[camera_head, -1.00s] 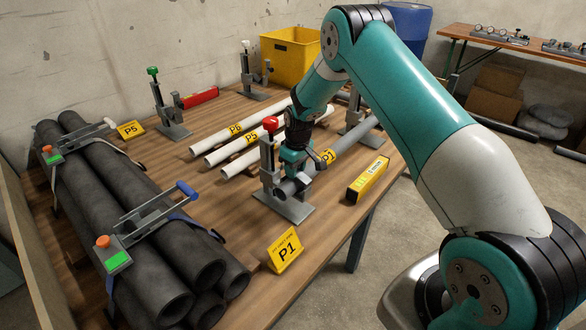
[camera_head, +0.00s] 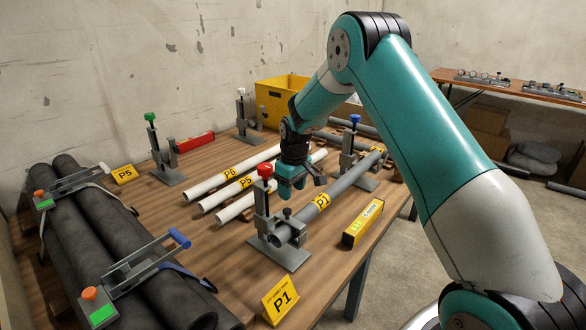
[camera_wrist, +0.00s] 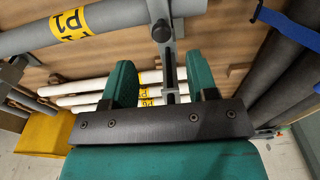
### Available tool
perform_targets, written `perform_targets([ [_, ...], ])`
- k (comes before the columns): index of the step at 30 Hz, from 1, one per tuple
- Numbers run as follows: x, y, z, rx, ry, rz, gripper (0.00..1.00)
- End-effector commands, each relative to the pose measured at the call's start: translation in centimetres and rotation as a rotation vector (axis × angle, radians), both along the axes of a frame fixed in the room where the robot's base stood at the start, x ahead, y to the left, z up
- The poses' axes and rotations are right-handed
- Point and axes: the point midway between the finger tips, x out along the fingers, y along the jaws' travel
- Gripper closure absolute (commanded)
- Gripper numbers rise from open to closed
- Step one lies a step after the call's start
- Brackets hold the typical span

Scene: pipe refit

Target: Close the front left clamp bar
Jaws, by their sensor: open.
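The front clamp (camera_head: 262,205) has a red knob on an upright grey post and stands on a flat plate. The front end of the grey pipe labelled P1 (camera_head: 333,192) lies in it. A dark round knob (camera_head: 287,212) sits at the pipe there. My gripper (camera_head: 293,190) is open just right of the red knob, above the pipe. In the wrist view my gripper's two teal fingers (camera_wrist: 165,85) are apart, with a narrow grey clamp part (camera_wrist: 169,65) showing between them. The palm hides its lower end. I cannot tell whether the fingers touch it.
White pipes (camera_head: 245,182) lie behind. The strapped black pipe bundle (camera_head: 120,235) fills the left. Green-knobbed (camera_head: 165,150) and blue-knobbed (camera_head: 350,155) clamps stand further back.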

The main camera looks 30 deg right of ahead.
Motion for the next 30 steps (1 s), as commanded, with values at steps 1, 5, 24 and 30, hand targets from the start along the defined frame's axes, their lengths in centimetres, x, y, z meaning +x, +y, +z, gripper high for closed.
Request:
perform_targets([
  [1, 0.0, -0.1, 1.5, -0.001, -0.004, 0.000, 0.47],
  [5, -0.3, -0.1, 4.2, -0.001, -0.003, 0.000, 0.47],
  [24, -0.6, -0.2, 7.3, 0.000, 0.001, 0.000, 0.47],
  [30, -0.6, -0.1, 7.4, 0.001, 0.000, 0.001, 0.47],
])
